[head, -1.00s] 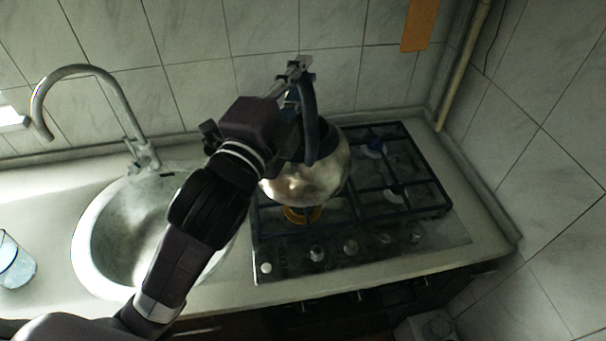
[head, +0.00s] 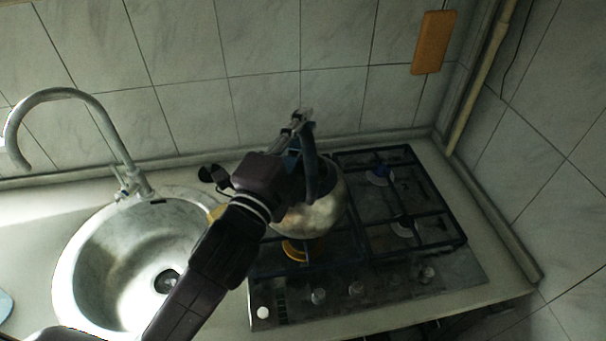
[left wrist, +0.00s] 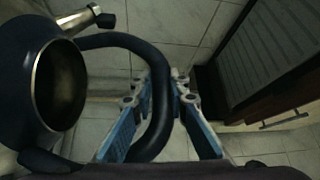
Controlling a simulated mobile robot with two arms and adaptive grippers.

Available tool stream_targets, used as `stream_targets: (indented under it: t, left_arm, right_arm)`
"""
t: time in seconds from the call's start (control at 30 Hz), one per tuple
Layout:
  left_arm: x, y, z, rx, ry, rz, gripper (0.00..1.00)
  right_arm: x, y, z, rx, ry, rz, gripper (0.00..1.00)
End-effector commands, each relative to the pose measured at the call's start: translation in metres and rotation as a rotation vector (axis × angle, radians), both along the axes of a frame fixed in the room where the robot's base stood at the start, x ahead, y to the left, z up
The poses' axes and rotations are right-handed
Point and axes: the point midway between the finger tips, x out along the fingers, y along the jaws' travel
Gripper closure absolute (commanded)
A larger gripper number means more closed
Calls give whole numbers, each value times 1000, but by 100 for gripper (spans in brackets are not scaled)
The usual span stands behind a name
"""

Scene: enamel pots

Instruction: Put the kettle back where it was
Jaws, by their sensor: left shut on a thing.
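The kettle (head: 322,214) has a pale metallic body, a dark blue top and a dark curved handle (head: 310,165). It is upright over the left part of the gas stove (head: 459,265). I cannot tell whether it touches the grate. My left gripper (head: 300,122) is shut on the handle, and my left arm hides the kettle's left side. In the left wrist view the handle (left wrist: 162,95) passes between the blue fingers of the gripper (left wrist: 158,100). The kettle's open mouth (left wrist: 60,85) and spout (left wrist: 93,18) show there at the left. My right gripper is not in view.
An orange-yellow burner (head: 302,250) shows just in front of the kettle. The stove's right burners are bare. A round sink (head: 85,265) with a tall faucet (head: 100,105) is to the left. A tiled wall closes the back, with an orange board (head: 433,42) on it.

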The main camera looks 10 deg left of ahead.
Motion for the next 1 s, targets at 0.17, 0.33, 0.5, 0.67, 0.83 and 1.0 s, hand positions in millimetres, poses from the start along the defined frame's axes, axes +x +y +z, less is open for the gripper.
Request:
stream_targets:
  t: [0.17, 0.33, 0.5, 0.67, 0.83, 1.0]
  left_arm:
    - [0, 0, -39, -4, -3, 1, 100]
    - [0, 0, -59, -2, -7, -1, 100]
    - [0, 0, -69, -3, -8, 0, 100]
    - [0, 0, -93, -5, -4, 0, 100]
    - [0, 0, -105, -3, -9, -2, 100]
    - [0, -1, -105, -3, -10, -2, 100]
  right_arm:
    - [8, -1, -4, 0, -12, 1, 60]
    - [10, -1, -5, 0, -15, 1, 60]
    - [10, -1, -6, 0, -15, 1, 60]
    - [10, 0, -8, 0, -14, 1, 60]
    - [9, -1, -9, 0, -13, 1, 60]
    - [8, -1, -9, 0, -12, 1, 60]
